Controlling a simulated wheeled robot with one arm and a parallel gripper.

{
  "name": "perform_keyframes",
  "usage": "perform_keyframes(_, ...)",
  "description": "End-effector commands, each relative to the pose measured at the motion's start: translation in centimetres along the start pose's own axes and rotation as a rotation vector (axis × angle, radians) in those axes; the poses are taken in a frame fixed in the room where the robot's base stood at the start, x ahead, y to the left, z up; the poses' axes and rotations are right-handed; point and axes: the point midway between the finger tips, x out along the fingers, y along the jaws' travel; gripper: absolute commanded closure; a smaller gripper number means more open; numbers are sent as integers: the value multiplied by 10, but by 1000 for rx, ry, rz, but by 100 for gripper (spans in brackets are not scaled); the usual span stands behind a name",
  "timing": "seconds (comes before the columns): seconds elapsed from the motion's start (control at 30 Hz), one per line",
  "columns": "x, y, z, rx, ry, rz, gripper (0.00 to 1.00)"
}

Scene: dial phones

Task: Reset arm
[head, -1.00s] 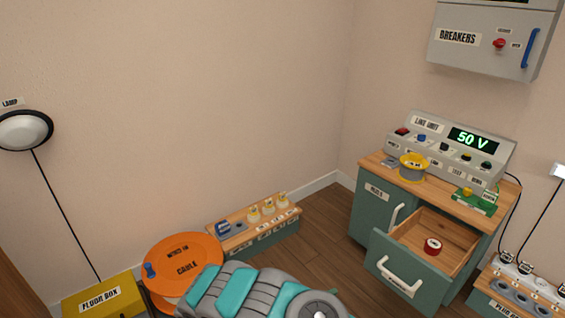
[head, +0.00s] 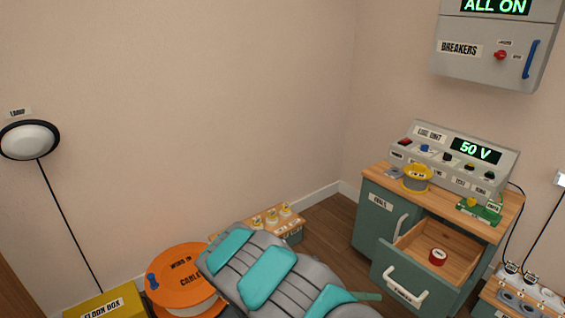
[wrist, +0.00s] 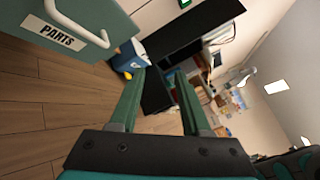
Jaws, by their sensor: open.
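My gripper (wrist: 160,76) shows in the wrist view as two green fingers, spread apart with nothing between them. In the head view my grey and teal arm fills the bottom middle, and the gripper is mostly hidden there. In the wrist view, a green panel marked PARTS (wrist: 60,36) with a white handle is at the upper left. A blue and white object (wrist: 130,57) lies beyond the fingertips.
A green cabinet (head: 375,222) has an open drawer (head: 405,285) holding a red roll (head: 437,257). A 50 V console (head: 455,155) stands on top. The breaker box (head: 490,60) hangs above. An orange cable reel (head: 185,270) and yellow floor box (head: 105,305) are at lower left.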

Motion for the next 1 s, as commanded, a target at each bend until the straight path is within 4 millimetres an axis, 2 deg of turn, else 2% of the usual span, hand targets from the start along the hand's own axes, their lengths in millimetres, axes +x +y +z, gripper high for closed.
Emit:
perform_keyframes(0.03, 10, -15, 4, 68, 54, -4, 53)
perform_keyframes(0.2, 38, -56, -1, 284, 233, -28, 53)
perform_keyframes(0.5, 67, -118, -28, 657, 552, -87, 53)
perform_keyframes(0.77, 72, -161, -59, 960, 833, -164, 53)
perform_keyframes(1.0, 60, -194, -89, 1209, 1093, -261, 53)
